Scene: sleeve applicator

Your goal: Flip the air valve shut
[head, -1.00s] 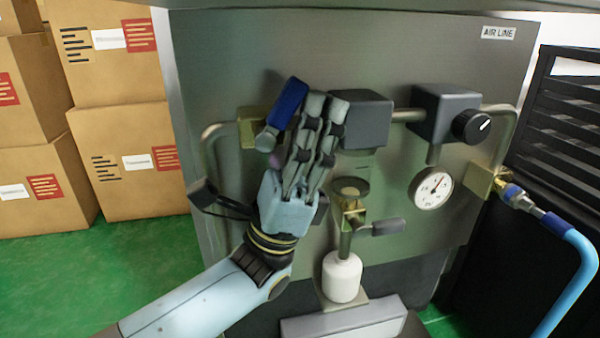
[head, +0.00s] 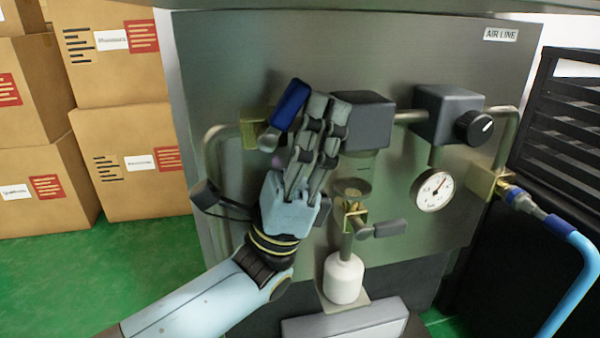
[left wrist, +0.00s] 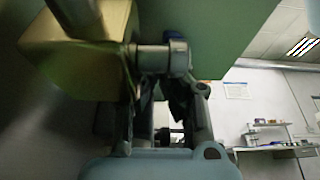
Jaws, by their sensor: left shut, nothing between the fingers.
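The air valve is a brass body (head: 251,130) on the pipe at the left of the grey panel, with a blue lever handle (head: 290,105) that slants up and to the right from its grey pivot. My left gripper (head: 325,115) is shut and empty, its fingers pointing up just right of the blue handle. I cannot tell whether they touch it. In the left wrist view the brass valve body (left wrist: 85,65) and its stem are close beyond the fingers, and the handle is not clearly seen. My right gripper is not in view.
A regulator with a black knob (head: 474,127), a pressure gauge (head: 433,190) and a small lever valve (head: 385,228) over a white bottle (head: 343,278) are to the right. A blue hose (head: 570,262) runs off the lower right. Cardboard boxes (head: 125,130) stand at the left.

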